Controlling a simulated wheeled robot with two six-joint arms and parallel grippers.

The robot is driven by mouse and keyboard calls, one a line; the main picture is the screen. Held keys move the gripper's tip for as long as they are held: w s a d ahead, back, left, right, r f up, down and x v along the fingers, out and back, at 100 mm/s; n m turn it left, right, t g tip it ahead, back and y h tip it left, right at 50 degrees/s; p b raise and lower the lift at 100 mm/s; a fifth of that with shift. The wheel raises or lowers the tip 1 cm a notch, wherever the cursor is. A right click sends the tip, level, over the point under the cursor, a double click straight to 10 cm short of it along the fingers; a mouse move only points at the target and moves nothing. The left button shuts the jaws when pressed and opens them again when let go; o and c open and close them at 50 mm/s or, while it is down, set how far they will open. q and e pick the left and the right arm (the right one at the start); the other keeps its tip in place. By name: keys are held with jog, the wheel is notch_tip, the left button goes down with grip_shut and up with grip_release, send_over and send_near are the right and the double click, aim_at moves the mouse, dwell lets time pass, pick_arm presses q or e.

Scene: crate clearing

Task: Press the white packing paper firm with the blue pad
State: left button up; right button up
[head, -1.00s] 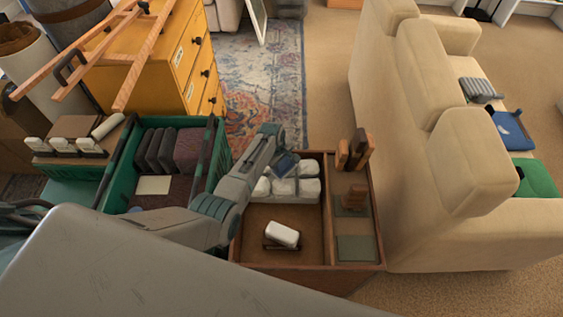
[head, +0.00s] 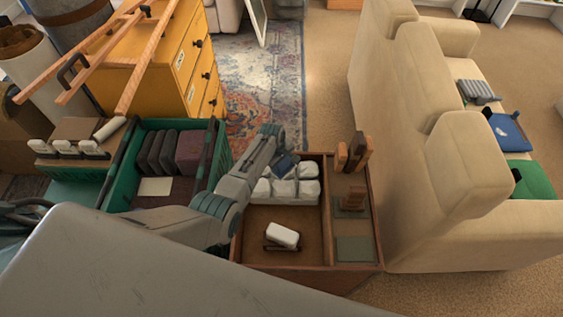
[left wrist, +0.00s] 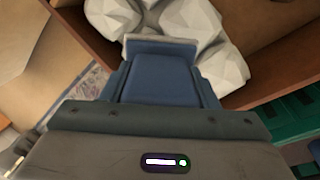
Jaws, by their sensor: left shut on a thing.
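The white packing paper (head: 286,192) is a bank of crumpled lumps in the back of the wooden crate's left compartment. My left gripper (head: 274,152) is over its back edge and is shut on the blue pad (head: 286,165), which partly hides the paper. In the left wrist view the blue pad (left wrist: 165,82) points at the paper (left wrist: 222,68), its upturned far end overlapping the lumps. Whether pad and paper touch cannot be told. My right gripper is not in view.
The wooden crate (head: 326,225) has a divider; brown blocks (head: 355,152) stand in its right side. A green crate (head: 217,150) stands left, a beige sofa (head: 400,120) right.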

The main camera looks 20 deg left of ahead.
pick_arm(q)
jog(key=shift+f+b, duration=1.25)
jog(key=shift+f, duration=0.45)
jog(key=shift+r, duration=0.1)
notch_tip(320, 180, up, 4)
jog(key=p, duration=0.4)
jog(key=shift+r+p, duration=0.15)
jog(key=shift+p, duration=0.2)
notch_tip(320, 180, up, 6)
jog(key=p, duration=0.5)
